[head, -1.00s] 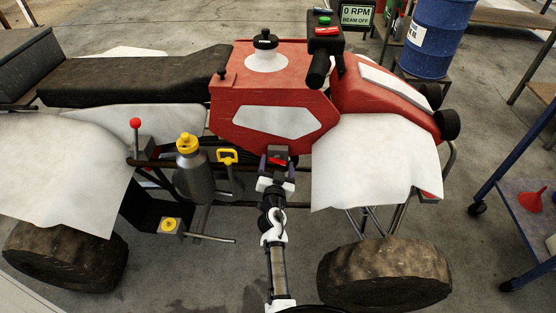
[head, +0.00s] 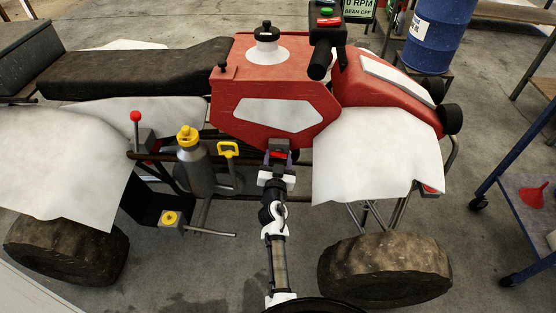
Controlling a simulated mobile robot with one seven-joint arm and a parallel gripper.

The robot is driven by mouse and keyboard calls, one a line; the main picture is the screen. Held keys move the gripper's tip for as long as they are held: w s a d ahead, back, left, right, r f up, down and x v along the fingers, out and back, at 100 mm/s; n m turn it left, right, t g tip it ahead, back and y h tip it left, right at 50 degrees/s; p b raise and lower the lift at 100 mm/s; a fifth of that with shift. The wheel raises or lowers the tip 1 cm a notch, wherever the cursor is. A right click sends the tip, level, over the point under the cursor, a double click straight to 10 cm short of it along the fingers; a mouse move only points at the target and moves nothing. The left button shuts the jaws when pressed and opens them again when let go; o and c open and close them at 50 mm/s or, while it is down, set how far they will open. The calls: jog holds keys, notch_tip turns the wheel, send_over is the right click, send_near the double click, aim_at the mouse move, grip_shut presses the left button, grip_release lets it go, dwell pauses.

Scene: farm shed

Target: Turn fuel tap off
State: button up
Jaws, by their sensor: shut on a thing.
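The fuel tap (head: 278,154), a small dark part with red on it, sits under the lower edge of the quad bike's red tank (head: 262,90). My gripper (head: 279,160) reaches up from below and is shut on the tap. The jaws and wrist hide much of it, so I cannot tell the lever's exact angle.
Left of my gripper are a yellow pull handle (head: 228,150), a grey bottle with a yellow cap (head: 192,165) and a red-knobbed lever (head: 136,125). The front wheel (head: 385,272) and white fender cover (head: 375,155) are on the right. Concrete floor is open below.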

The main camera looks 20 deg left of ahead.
jog(key=shift+n, duration=1.1)
jog(key=o, duration=1)
